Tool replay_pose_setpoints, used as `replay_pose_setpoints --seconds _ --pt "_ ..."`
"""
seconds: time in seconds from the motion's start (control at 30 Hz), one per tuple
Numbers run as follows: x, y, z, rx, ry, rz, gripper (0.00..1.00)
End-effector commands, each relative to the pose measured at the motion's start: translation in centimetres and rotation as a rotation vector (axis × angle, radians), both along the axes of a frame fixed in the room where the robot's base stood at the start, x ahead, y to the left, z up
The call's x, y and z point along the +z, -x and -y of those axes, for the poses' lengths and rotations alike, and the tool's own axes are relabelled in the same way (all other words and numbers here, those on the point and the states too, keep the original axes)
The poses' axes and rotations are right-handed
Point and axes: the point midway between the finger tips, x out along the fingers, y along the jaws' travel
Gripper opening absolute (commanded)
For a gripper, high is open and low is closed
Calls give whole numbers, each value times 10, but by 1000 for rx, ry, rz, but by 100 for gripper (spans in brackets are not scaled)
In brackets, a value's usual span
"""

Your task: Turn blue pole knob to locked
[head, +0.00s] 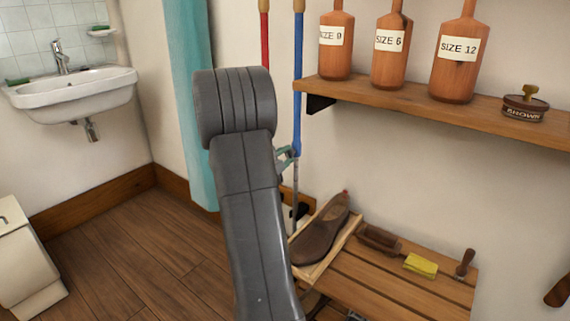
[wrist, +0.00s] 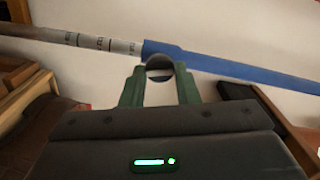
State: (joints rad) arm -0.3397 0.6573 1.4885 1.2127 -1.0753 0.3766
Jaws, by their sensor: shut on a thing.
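The blue pole (head: 298,85) stands upright against the wall in the head view, with a thin grey lower tube (head: 296,185) below it. In the wrist view the blue sleeve (wrist: 240,68) crosses to the right, and the pale tube (wrist: 90,41) with dark marks runs left. My gripper (wrist: 159,75) has green fingers shut on the round dark knob (wrist: 159,62) where sleeve and tube meet. The gripper also shows in the head view (head: 287,155), partly behind my grey arm. The knob's locked or unlocked marking cannot be read.
A red pole (head: 264,45) stands left of the blue one. A wall shelf (head: 430,97) with bottles and a brown tin is at the right. Below, a slatted wooden bench (head: 375,290) holds a shoe (head: 322,232) in a tray, brushes and a yellow block (head: 420,265).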

Motion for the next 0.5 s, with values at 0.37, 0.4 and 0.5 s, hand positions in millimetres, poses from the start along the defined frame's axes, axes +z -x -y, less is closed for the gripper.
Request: replay_pose_setpoints --seconds 0.37,0.4,0.5 --pt "0 0 0 0 -187 136 5" --pt "0 0 0 0 -200 145 5" --pt "0 0 0 0 -223 162 5"
